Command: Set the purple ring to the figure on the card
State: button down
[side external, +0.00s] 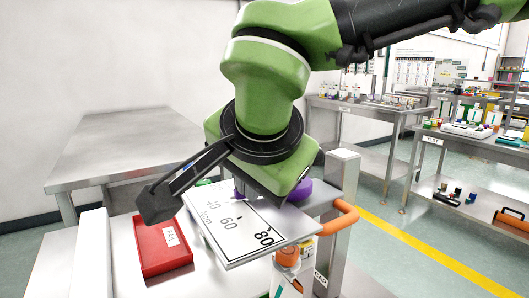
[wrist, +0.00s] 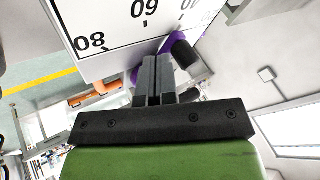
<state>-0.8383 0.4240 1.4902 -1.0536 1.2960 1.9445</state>
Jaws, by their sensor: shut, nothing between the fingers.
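A purple ring (side external: 299,190) shows partly behind my wrist at the right end of the white plate; the wrist hides much of it. In the wrist view, purple parts (wrist: 176,41) show just beyond my fingertips, beside a short black cylinder (wrist: 185,54). My gripper (wrist: 152,62) is shut and empty, its tips close to the purple; I cannot tell whether they touch. The white plate (side external: 225,248) is tilted in the picture and bears the figures 40, 60 and 80, with 80 darkest and nearest the corner. I see no separate card clearly.
A red tray (side external: 163,252) with a white label lies at the left on the white bench. An orange handle (side external: 340,219) and a bottle with an orange cap (side external: 287,256) stand close on the right, by a grey post (side external: 341,172). A bare metal table (side external: 120,150) is behind.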

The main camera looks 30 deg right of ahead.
jog(key=s, duration=0.2)
jog(key=shift+s+d, duration=0.1)
jog(key=shift+s, duration=0.25)
jog(key=a+v, duration=0.1)
jog(key=v, duration=0.9)
jog(key=s+d+f+n+g+y, duration=0.15)
jog(key=d+n, duration=0.35)
jog(key=d, duration=0.9)
jog(key=s+d+f+n+t+y, duration=0.2)
jog(key=s+d+f+n+y, duration=0.1)
jog(key=s+d+f+n, duration=0.1)
jog(key=s+d+f, duration=0.1)
jog(key=s+d, duration=0.1)
jog(key=s, duration=0.1)
jog(key=shift+d+n, duration=0.3)
jog(key=shift+d, duration=0.1)
